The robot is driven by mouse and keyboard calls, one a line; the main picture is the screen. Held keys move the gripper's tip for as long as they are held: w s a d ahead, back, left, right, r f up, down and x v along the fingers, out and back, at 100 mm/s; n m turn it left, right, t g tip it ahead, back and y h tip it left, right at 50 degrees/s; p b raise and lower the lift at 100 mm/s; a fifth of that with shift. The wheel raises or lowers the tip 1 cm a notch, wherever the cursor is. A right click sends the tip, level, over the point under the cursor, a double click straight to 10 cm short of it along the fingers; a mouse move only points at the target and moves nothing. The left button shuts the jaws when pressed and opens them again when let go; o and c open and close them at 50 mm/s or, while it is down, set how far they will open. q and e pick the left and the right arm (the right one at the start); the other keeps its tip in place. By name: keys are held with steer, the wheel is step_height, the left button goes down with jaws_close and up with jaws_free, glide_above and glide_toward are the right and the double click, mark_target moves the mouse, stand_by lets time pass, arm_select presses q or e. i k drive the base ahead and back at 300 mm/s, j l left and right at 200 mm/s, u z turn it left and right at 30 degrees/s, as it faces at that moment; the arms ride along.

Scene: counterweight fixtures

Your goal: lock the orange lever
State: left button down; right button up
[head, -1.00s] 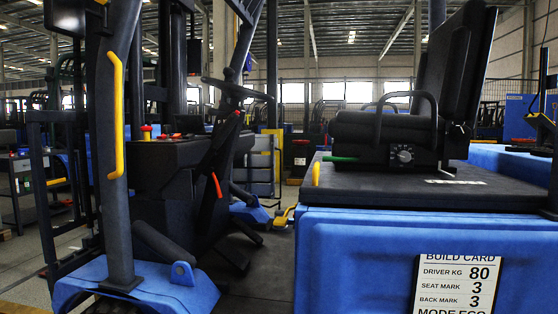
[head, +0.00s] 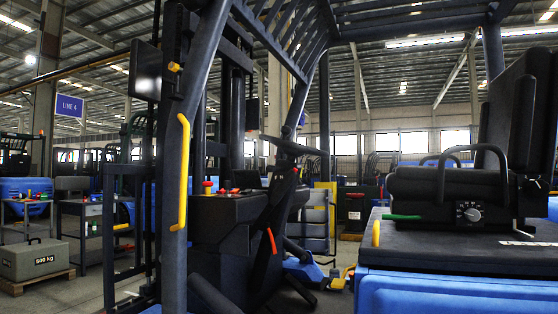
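An orange-red lever (head: 271,240) sticks out from the side of the dark steering column (head: 268,220) of a blue and black forklift, below the steering wheel (head: 290,148). It is tilted, its upper end leaning left. A shorter yellow-orange lever (head: 376,233) stands upright at the left edge of the seat deck, beside a green lever (head: 402,217). Neither gripper shows in the head view.
The forklift's dark front pillar (head: 196,130) with a yellow grab handle (head: 182,170) stands left of the column. The black seat (head: 445,184) with a dial is at the right. The footwell lies between. A 500 kg block (head: 36,258) sits on a pallet at left.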

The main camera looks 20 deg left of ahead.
mark_target(267, 225)
steer(key=j+z, duration=0.1)
steer(key=j, duration=1.5)
